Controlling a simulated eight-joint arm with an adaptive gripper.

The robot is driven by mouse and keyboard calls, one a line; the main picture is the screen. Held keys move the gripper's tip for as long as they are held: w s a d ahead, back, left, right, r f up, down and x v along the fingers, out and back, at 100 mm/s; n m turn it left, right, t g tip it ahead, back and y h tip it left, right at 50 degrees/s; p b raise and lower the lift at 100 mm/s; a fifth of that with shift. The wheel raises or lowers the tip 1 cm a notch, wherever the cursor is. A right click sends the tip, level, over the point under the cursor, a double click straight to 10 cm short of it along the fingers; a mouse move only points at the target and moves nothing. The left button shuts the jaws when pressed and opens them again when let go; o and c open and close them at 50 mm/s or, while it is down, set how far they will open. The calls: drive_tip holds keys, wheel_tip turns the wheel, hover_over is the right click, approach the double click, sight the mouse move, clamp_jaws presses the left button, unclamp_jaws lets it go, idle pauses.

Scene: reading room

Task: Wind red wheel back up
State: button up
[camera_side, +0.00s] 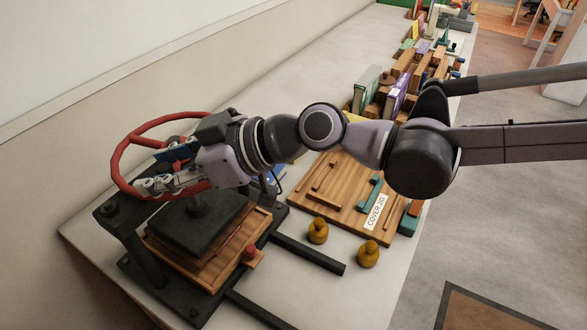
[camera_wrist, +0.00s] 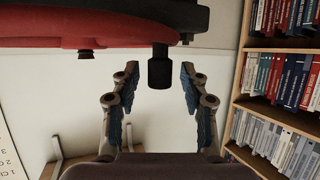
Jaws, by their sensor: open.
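The red wheel (camera_side: 150,124) sits level on top of a black screw press (camera_side: 128,246) at the left in the side view. In the wrist view its red rim (camera_wrist: 60,25) fills the top left, with a dark part across the top. A short black cylinder (camera_wrist: 160,68) hangs from there, between my fingers but apart from both. My gripper (camera_side: 150,170) is open at the wheel, its fingers overlapping the ring in the side view. In the wrist view my gripper (camera_wrist: 158,85) shows blue pads spread wide. The wheel's right side is hidden behind my wrist.
Below the wheel, the press has a dark plate (camera_side: 185,238) over wooden boards with a red knob (camera_side: 250,251). Two brass knobs (camera_side: 318,231) (camera_side: 368,254) stand to the right. The cover jig (camera_side: 345,215) and books (camera_side: 398,92) lie further along the table.

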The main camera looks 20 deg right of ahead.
clamp_jaws()
drive_tip(key=shift+d, duration=0.15)
drive_tip(key=w+d+n+g+h, duration=0.1)
drive_tip(key=w+d+n+g, duration=0.3)
drive_tip(key=d+n+g, duration=0.4)
drive_tip(key=shift+w+n+g+h, duration=0.2)
drive_tip(key=shift+n+g+h, duration=0.1)
drive_tip(key=shift+n+g, duration=1.95)
drive_tip(key=shift+d+m+g, duration=0.15)
drive_tip(key=shift+m+g, duration=0.1)
drive_tip(key=shift+g, duration=0.1)
unclamp_jaws()
